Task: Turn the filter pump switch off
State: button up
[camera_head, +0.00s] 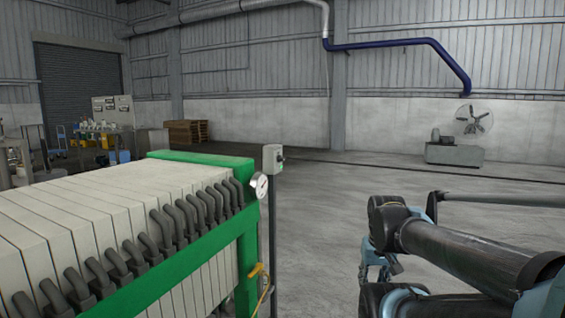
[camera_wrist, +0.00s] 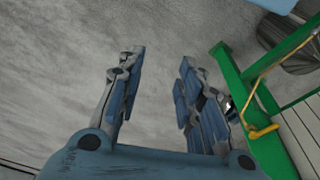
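A small grey switch box (camera_head: 273,157) stands on a thin post beside the near right end of the filter press. A small dark and green part shows on its right side, too small to tell how it is set. My gripper shows in the wrist view (camera_wrist: 160,80) with its two blue-grey fingers spread apart and nothing between them. In the head view, my arm reaches in from the right, and the gripper is partly hidden there. It is well to the right of the switch box and not touching it. I cannot make out the switch box in the wrist view.
The filter press has a green frame (camera_head: 248,262), pale plates (camera_head: 85,205) and a round gauge (camera_head: 259,186). A yellow handle (camera_head: 262,275) hangs at its end. The green frame also shows in the wrist view (camera_wrist: 228,72). Open concrete floor (camera_head: 330,215) lies between press and arm.

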aim_at(285, 158)
jog(key=shift+o, duration=2.8)
jog(key=shift+s+a+r, duration=0.15)
jog(key=shift+a+r, duration=0.35)
jog(key=shift+r, duration=0.2)
jog(key=w+a+r+n+y, duration=0.35)
jog(key=w+a+r, duration=0.3)
jog(key=w, duration=0.35)
jog(key=w+a+r+n+y, duration=0.3)
jog(key=w+a+r+y, duration=0.3)
jog(key=w, duration=0.4)
jog(key=w+d+r+n+t+y, duration=0.15)
jog(key=w+r+n+y, duration=0.3)
jog(key=w, duration=0.85)
jog(key=w+r+n+t+y, duration=0.3)
jog(key=w+r, duration=0.3)
jog(key=w, duration=0.7)
jog(key=shift+g, duration=0.25)
jog(key=x, duration=1.7)
jog(key=shift+w+a, duration=0.2)
jog(key=shift+a, duration=0.15)
jog(key=c, duration=1.1)
